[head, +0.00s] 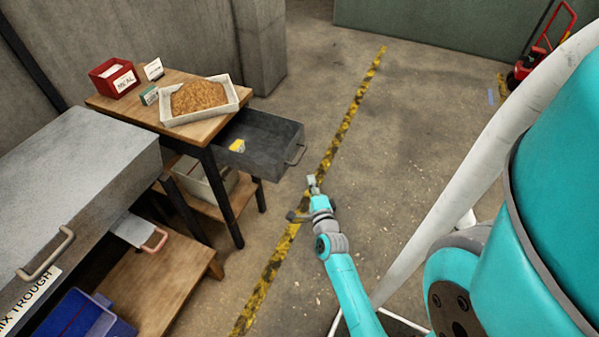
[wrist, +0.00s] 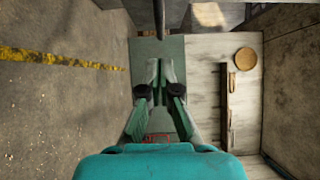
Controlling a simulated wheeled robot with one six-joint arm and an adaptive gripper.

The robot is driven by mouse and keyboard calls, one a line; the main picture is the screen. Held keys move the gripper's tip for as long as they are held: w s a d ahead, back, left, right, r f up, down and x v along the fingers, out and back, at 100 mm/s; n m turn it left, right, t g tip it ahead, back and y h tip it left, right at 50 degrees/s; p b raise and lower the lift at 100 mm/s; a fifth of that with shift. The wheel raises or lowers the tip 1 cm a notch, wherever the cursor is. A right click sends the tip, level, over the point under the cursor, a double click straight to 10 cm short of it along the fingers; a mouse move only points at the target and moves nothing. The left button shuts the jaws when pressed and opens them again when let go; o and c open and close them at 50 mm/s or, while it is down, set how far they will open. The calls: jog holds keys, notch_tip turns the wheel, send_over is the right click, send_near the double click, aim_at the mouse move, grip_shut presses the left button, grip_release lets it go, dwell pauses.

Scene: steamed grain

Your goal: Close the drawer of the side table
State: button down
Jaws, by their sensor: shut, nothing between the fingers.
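The side table (head: 130,116) has a wooden top and dark legs. Its grey drawer (head: 255,140) is pulled out to the right, with a yellow item (head: 237,146) inside. A handle (head: 295,153) is on the drawer's front. My gripper (head: 312,181) is shut and empty, just right of the drawer front and nearer the camera. In the head view a gap shows between gripper and handle. In the wrist view my gripper (wrist: 160,66) has its fingers together. A thin dark bar lies beyond the tips there; I cannot tell what it is.
On the side table are a tray of grain (head: 198,99), a red box (head: 113,77) and small cards. A grey mix trough (head: 75,160) with a handle stands at left, with a blue bin (head: 85,318) below. Floor right of the yellow-black line (head: 352,105) is mostly clear.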

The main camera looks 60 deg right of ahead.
jog(key=shift+w+d, duration=0.3)
jog(key=shift+w, duration=0.6)
jog(key=shift+w+d, duration=0.35)
jog(key=shift+w, duration=0.55)
jog(key=shift+w+d, duration=0.3)
jog(key=shift+w, duration=0.6)
jog(key=shift+r, duration=0.1)
jog(key=shift+w, duration=0.1)
